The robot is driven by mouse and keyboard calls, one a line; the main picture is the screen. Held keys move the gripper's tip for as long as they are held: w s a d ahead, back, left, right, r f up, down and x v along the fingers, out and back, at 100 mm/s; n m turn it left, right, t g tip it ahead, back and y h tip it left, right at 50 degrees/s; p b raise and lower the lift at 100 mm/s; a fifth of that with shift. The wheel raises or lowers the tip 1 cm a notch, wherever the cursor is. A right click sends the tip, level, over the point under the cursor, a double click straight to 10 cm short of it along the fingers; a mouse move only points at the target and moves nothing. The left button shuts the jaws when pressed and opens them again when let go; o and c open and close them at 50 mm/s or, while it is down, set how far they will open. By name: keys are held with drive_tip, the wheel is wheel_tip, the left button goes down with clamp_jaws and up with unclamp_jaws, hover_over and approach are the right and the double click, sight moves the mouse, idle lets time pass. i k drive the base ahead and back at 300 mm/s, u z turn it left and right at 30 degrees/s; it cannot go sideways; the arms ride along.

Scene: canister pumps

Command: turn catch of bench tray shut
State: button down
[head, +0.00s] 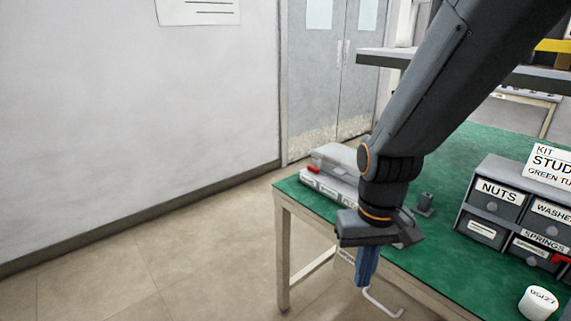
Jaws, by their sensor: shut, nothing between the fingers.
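A grey flat case with pale labels (330,188) lies at the left end of the green bench and may be the bench tray. A small red piece (313,169), possibly its catch, shows on its left side; I cannot tell its turn position. My gripper (372,236) is shut at the bench's front edge, to the right of the case and apart from the red piece. Below it hangs a blue piece (367,265) with a pale bent rod (381,302); how it is attached is unclear. My arm hides part of the case's right side.
A grey drawer unit (488,210) with labelled drawers stands at the right of the green bench (449,262). A white round container (538,303) is near the front right. A small dark post (425,203) stands behind my gripper. The floor at left is clear.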

sight(310, 168)
drive_tip(key=u, duration=0.1)
drive_tip(key=i, duration=0.95)
drive_tip(key=z, duration=0.45)
